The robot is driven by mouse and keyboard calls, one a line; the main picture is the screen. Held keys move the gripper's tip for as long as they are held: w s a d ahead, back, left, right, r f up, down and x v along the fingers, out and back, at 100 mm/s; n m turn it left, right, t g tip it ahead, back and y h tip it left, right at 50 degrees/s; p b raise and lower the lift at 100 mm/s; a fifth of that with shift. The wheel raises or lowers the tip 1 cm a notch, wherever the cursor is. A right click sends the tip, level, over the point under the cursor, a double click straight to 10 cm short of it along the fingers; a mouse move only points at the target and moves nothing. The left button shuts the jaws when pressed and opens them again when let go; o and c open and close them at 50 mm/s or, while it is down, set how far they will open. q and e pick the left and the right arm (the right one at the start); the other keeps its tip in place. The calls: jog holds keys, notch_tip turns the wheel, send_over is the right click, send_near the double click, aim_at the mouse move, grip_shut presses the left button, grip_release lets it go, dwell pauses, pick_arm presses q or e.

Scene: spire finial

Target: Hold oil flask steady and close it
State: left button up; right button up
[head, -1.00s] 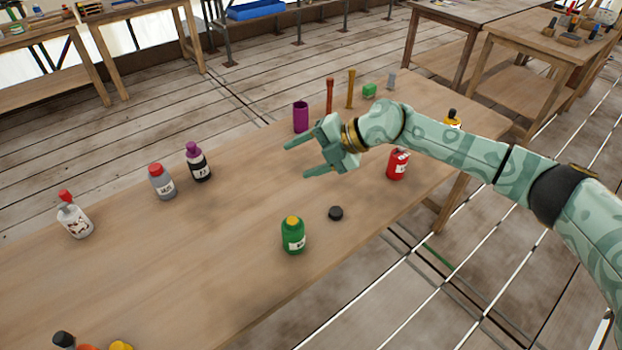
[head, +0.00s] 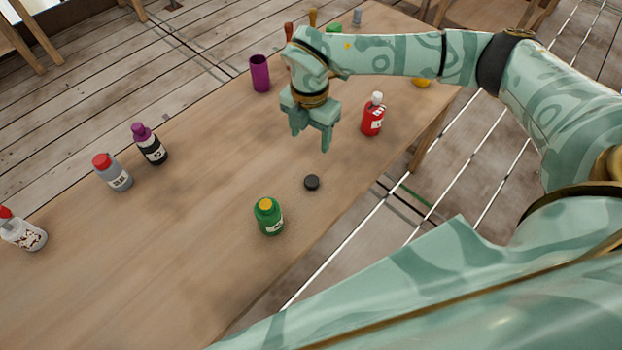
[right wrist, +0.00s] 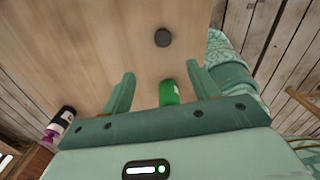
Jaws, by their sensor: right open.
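My right gripper (head: 310,141) is open and empty, pointing down above the table, beyond the cap. In the right wrist view, the cap (right wrist: 162,37) shows past the fingertips, and the green bottle (right wrist: 169,92) shows partly between the fingers, its lower part hidden by the gripper body. My left gripper is not in view.
A red bottle (head: 373,115) stands right of my gripper, a purple cup (head: 260,74) behind left. Grey (head: 113,172), purple-topped black (head: 150,144) and white (head: 22,232) bottles stand at left. The wooden table (head: 190,235) is clear around the green bottle.

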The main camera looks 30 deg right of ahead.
jog(key=b, duration=0.2)
send_over(312, 181)
jog(key=f, duration=1.1)
jog(key=shift+w, duration=0.35)
jog(key=f, duration=0.1)
jog(key=f+b, duration=0.1)
jog(key=f, duration=0.3)
jog(key=shift+s+f, duration=0.15)
jog(key=shift+s, duration=0.1)
jog(key=c, duration=1)
